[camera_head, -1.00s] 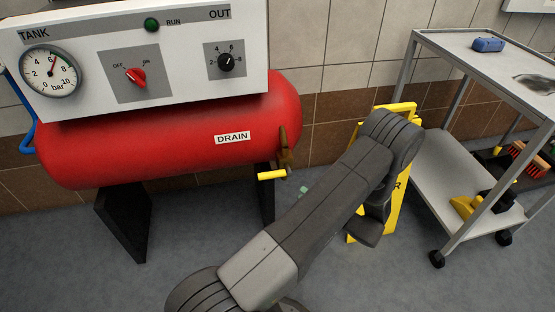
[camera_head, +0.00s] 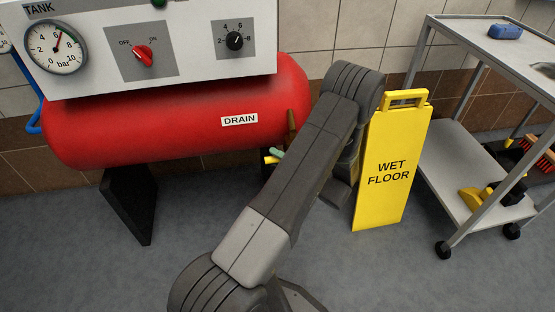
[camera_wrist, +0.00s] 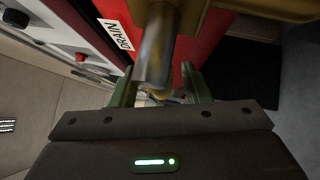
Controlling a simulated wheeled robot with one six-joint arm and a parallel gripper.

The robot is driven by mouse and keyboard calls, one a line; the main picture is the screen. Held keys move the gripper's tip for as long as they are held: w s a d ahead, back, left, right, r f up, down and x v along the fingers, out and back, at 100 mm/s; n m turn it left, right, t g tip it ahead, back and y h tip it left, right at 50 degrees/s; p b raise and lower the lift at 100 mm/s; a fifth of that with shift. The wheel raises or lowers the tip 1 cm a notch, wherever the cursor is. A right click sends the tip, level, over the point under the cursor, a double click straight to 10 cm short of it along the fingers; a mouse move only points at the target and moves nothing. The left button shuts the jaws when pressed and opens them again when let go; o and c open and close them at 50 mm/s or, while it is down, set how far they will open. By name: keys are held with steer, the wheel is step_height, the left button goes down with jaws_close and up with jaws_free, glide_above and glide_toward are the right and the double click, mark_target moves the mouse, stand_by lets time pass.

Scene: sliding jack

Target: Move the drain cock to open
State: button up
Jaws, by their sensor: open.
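The drain cock is at the right end of the red tank (camera_head: 180,118), beside the DRAIN label (camera_head: 239,120). Its yellow handle end (camera_head: 270,160) shows just left of my arm, which hides most of the cock. In the wrist view, a shiny metal cylinder (camera_wrist: 156,48) and a brass-yellow part (camera_wrist: 270,8) of the fitting are close in front. My gripper (camera_wrist: 159,78) is open, with its green fingers on either side of the cylinder's lower end. I cannot tell whether they touch it. A green fingertip also shows by the yellow handle in the head view.
A yellow wet-floor sign (camera_head: 390,175) stands right of my arm. A grey trolley (camera_head: 455,175) is farther right. The panel with a gauge (camera_head: 55,47) and knobs is above the tank. A black tank leg (camera_head: 130,205) stands on open floor.

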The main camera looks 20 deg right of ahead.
steer(key=shift+c, duration=0.4)
jaws_close()
